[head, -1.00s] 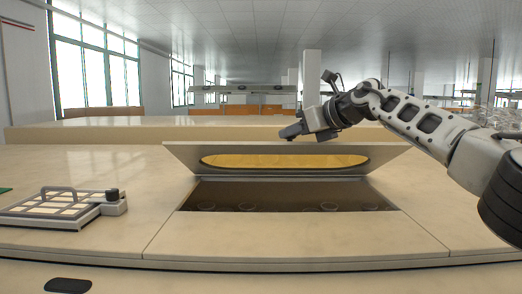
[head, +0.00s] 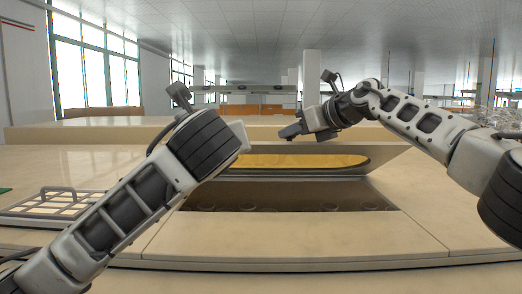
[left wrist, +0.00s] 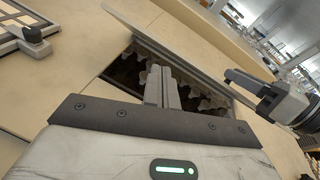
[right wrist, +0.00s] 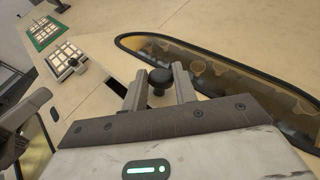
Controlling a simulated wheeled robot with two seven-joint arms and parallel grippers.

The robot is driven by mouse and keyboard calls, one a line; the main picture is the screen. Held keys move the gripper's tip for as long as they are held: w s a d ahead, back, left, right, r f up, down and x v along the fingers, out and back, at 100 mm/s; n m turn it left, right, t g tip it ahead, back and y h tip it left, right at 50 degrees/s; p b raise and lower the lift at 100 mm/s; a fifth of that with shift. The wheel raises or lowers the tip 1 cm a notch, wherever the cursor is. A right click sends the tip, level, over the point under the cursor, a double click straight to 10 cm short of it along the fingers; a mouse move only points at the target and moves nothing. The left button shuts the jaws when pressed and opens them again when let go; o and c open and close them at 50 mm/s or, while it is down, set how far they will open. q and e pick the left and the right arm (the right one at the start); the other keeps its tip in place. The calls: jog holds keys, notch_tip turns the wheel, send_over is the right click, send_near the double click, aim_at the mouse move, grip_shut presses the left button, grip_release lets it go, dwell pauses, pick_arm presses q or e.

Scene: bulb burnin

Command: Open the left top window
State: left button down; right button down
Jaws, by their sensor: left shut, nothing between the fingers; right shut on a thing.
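The left top window is a beige lid with an amber oval pane (head: 310,161). It stands tilted up at the back of a dark rectangular opening (head: 300,197). My right gripper (head: 290,132) is at the lid's upper edge. In the right wrist view its fingers (right wrist: 160,80) are closed around a black knob (right wrist: 160,88) on the lid's outer face. My left gripper (left wrist: 162,80) is shut and empty. In the left wrist view its fingertips are over the opening, in front of the raised lid (left wrist: 185,50). In the head view its fingertips are hidden behind its own hand.
A pale gridded tray (head: 50,203) with a handle lies on the counter at left, partly behind my left arm. It also shows in the left wrist view (left wrist: 12,38). Several lobed pieces (left wrist: 205,78) sit inside the opening. The counter right of the opening (head: 425,200) is clear.

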jog(key=shift+w+d+f, duration=0.1)
jog(key=shift+d, duration=0.2)
pick_arm(q)
jog(key=s+d+f+m+h, duration=0.25)
jog(key=d+m, duration=0.25)
jog(key=d, duration=0.4)
jog(key=r+x, duration=0.2)
jog(key=x, duration=0.8)
jog(key=shift+w+a+r+g, duration=0.2)
jog(key=shift+w+a+g, duration=0.05)
jog(key=shift+w+g, duration=0.2)
